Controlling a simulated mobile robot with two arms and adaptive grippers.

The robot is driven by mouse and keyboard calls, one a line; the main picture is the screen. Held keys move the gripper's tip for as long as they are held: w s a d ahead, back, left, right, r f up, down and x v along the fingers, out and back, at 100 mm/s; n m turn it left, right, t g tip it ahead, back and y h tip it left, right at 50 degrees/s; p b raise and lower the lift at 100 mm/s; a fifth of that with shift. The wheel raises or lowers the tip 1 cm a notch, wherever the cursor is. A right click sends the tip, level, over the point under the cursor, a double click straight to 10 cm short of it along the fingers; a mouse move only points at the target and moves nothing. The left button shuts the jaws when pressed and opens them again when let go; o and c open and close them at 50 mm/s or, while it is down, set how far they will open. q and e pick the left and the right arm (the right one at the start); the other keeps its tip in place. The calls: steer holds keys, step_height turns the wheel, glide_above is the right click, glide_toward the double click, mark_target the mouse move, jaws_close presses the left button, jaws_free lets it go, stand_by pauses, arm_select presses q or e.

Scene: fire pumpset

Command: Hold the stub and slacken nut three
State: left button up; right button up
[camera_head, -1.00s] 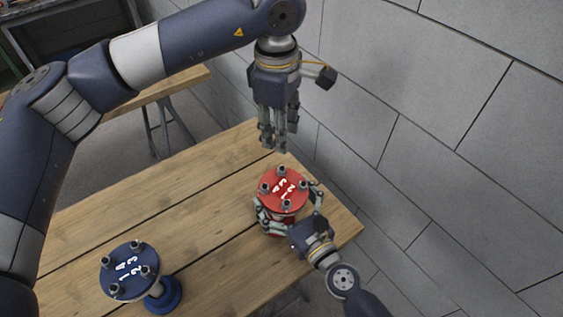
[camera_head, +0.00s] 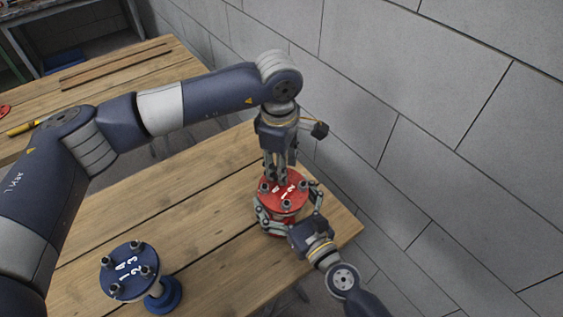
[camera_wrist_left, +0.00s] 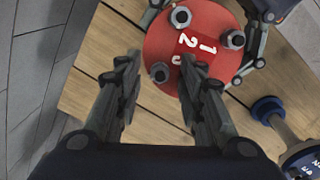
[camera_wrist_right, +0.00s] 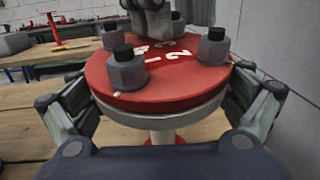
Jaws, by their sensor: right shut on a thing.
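The red stub (camera_head: 290,202) stands on the wooden table, its round top flange carrying several nuts and white painted numbers. My right gripper (camera_wrist_right: 160,92) is shut around the flange, one finger on each side, as the right wrist view shows. My left gripper (camera_head: 276,180) points down over the far-left part of the flange, fingers apart. In the left wrist view a nut (camera_wrist_left: 160,72) lies between its open fingertips, apart from both. The number beside this nut is partly hidden by the right-hand finger. Nuts by the "2" (camera_wrist_left: 181,17) and "1" (camera_wrist_left: 233,39) are clear.
A blue stub (camera_head: 130,270) with a similar numbered flange stands at the table's near left. The table top (camera_head: 205,225) between the two stubs is bare. A grey block wall (camera_head: 450,130) runs close along the right. Another wooden table (camera_head: 120,75) stands behind.

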arm_select(q)
jaws_close()
steer(key=shift+n, duration=0.3)
steer(key=n, duration=0.6)
steer(key=shift+s+t, duration=0.1)
steer(key=shift+t, duration=0.3)
steer(key=n, duration=0.6)
steer(key=shift+n+t, duration=0.3)
steer(key=shift+n, duration=0.1)
steer(key=n, duration=0.3)
steer(key=shift+d+n+y, duration=0.1)
steer(key=shift+n+y, duration=0.2)
steer(key=n, duration=0.3)
steer(key=shift+s+n+y, duration=0.1)
steer(key=shift+n+y, duration=0.2)
steer(key=n, duration=0.6)
steer(key=shift+d+n+y, duration=0.1)
steer(key=shift+n+y, duration=0.2)
